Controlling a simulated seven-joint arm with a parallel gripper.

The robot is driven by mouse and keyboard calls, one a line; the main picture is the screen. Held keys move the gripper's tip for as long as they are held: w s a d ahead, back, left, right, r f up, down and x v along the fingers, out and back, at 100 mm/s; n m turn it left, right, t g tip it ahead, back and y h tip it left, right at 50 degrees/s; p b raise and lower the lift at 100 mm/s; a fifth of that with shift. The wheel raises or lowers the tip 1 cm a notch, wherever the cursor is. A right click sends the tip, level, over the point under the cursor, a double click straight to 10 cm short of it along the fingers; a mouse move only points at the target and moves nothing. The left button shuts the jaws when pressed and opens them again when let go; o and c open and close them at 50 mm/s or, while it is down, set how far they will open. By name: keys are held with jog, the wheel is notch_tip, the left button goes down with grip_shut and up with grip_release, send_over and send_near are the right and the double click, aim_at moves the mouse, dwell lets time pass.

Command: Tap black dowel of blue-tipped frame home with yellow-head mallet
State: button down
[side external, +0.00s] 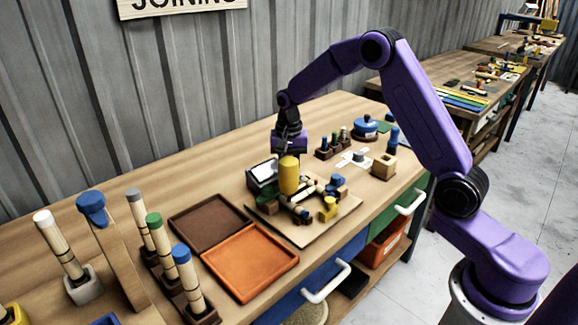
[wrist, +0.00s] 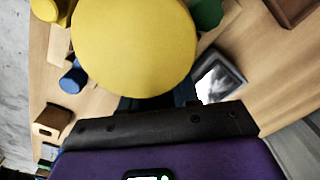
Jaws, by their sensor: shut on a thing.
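The yellow-head mallet's yellow head (side external: 289,175) hangs just below my gripper (side external: 290,150), over the work board (side external: 315,233). My gripper is shut on the mallet; the grip itself is largely hidden. In the wrist view the yellow head (wrist: 133,45) fills the top middle, in front of my dark fingers (wrist: 160,103). Blue-tipped pieces (side external: 337,180) stand on the board just right of the head, beside small black and wooden parts (side external: 300,213). Which dark part is the black dowel, and how deep it sits, I cannot tell.
A dark box with a pale top (side external: 263,174) stands close left of the head. A yellow block (side external: 328,208) is at the board's right. Brown (side external: 208,220) and orange (side external: 250,262) trays lie left. A wooden block (side external: 383,166) and upright dowels (side external: 333,142) stand behind right.

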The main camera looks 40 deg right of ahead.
dwell(0.3)
jog(key=shift+f, duration=1.7)
jog(key=shift+r, duration=1.75)
jog(key=shift+f, duration=0.3)
